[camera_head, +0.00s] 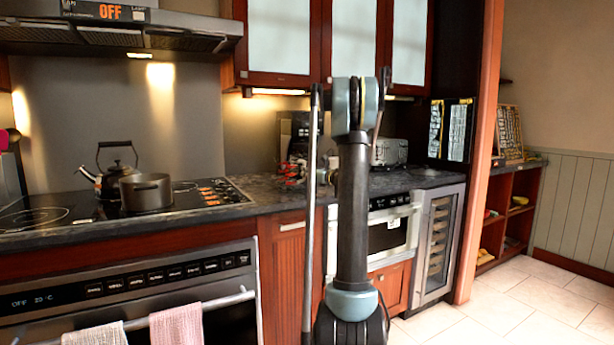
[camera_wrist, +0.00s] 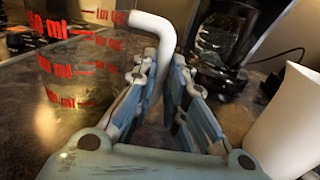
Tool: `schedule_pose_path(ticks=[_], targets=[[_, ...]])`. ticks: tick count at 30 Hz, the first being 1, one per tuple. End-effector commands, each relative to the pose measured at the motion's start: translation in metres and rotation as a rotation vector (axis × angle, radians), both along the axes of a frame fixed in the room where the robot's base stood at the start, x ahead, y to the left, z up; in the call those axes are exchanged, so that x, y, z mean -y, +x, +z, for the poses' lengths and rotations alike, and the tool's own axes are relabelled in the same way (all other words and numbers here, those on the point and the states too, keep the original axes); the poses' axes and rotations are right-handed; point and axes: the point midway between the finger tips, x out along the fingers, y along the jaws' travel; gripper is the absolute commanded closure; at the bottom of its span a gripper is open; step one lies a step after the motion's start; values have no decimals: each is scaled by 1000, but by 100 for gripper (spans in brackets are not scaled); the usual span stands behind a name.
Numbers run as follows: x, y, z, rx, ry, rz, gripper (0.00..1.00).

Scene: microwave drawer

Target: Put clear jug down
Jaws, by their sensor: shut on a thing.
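The clear jug (camera_wrist: 80,75) with red millilitre markings fills the left of the wrist view. Its white handle (camera_wrist: 160,35) curves down between the fingers. My gripper (camera_wrist: 172,80) is shut on this handle, with one blue-grey finger on each side. The jug looks roughly upright. The dark countertop (camera_wrist: 150,130) shows through and around it, but I cannot tell whether its base touches the counter.
A white cup-like object (camera_wrist: 285,125) stands close on the right. A coffee maker with glass carafe (camera_wrist: 222,40) is behind. The head view shows a toaster (camera_head: 389,151), a pot (camera_head: 146,193) and kettle (camera_head: 117,175) on the hob, and a microwave drawer (camera_head: 390,232) below the counter.

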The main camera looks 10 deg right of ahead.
Motion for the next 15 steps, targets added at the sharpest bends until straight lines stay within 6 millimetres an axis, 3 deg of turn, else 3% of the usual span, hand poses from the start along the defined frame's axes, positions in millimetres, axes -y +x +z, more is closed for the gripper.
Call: schedule_pose_path(ticks=[5, 6, 8, 15], targets=[[0, 0, -1, 0, 0, 0, 100], [0, 0, -1, 0, 0, 0, 83], [0, 0, -1, 0, 0, 0, 69], [-1, 0, -1, 0, 0, 2, 68]])
